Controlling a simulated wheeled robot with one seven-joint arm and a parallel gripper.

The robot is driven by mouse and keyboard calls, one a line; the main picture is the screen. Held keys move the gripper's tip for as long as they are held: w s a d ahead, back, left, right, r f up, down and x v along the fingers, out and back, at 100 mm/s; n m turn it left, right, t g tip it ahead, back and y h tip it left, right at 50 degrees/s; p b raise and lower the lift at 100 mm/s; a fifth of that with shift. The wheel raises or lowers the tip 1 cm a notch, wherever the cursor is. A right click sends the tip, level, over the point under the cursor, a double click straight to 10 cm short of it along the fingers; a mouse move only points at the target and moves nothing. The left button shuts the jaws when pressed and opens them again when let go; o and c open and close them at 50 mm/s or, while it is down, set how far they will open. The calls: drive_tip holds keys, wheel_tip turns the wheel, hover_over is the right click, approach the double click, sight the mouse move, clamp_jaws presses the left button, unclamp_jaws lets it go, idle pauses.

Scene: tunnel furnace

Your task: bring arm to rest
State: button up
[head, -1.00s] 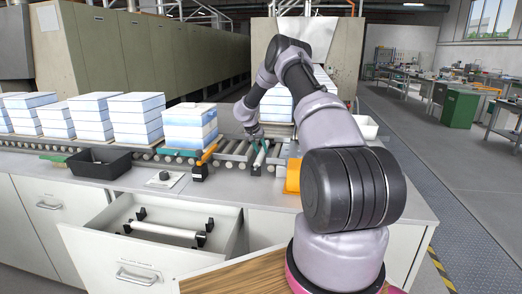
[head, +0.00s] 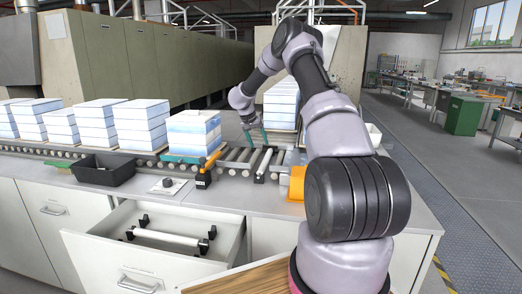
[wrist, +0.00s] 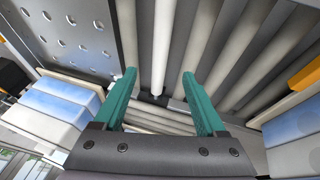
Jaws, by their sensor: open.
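My arm reaches forward over the counter, with its elbow high. My gripper (head: 256,136) has teal fingers and is above the roller conveyor. In the wrist view the fingers of my gripper (wrist: 159,85) are apart, with nothing between them. A light roller (wrist: 159,45) lies in the conveyor beyond the fingertips, apart from them. In the head view the conveyor (head: 232,162) runs across the back of the counter.
Stacks of white and blue blocks (head: 193,135) stand on the conveyor to the left. A black bin (head: 103,169), an orange-handled tool (head: 206,170) and an orange container (head: 297,182) are on the counter. The open drawer (head: 110,243) holds a white roller (head: 170,237) on black holders.

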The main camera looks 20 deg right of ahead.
drive_tip(key=shift+s+a+r, duration=0.1)
drive_tip(key=shift+a+r, duration=0.05)
drive_tip(key=shift+r, duration=0.3)
